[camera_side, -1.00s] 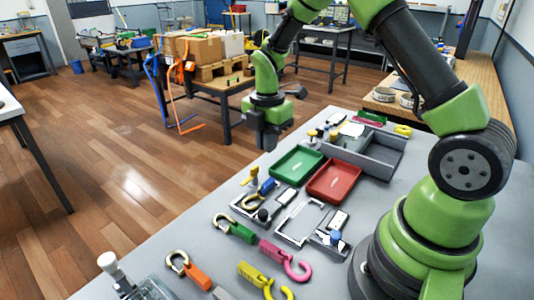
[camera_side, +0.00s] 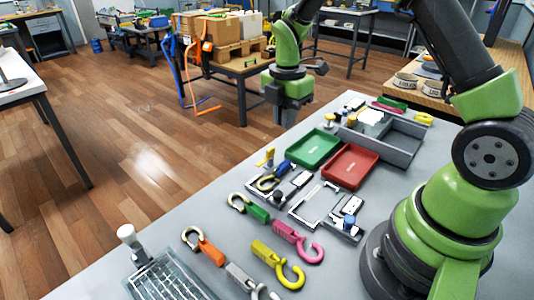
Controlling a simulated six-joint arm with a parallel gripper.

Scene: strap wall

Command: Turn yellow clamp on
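A small clamp with an upright yellow handle (camera_side: 267,156) stands on the grey table near its left edge, beside a blue-handled part. Its lever looks raised, but it is too small to be sure. My gripper (camera_side: 287,118) points down above the far left edge of the table, beyond the yellow handle and apart from it. Its fingers are dark and small, so I cannot tell whether they are open. I see nothing held in it.
A green tray (camera_side: 313,147) and a red tray (camera_side: 350,166) lie near the clamp, with a grey divided bin (camera_side: 391,145) behind. Orange, green, pink and yellow hooks (camera_side: 278,263) lie in front. A wire basket (camera_side: 168,277) is at the front left.

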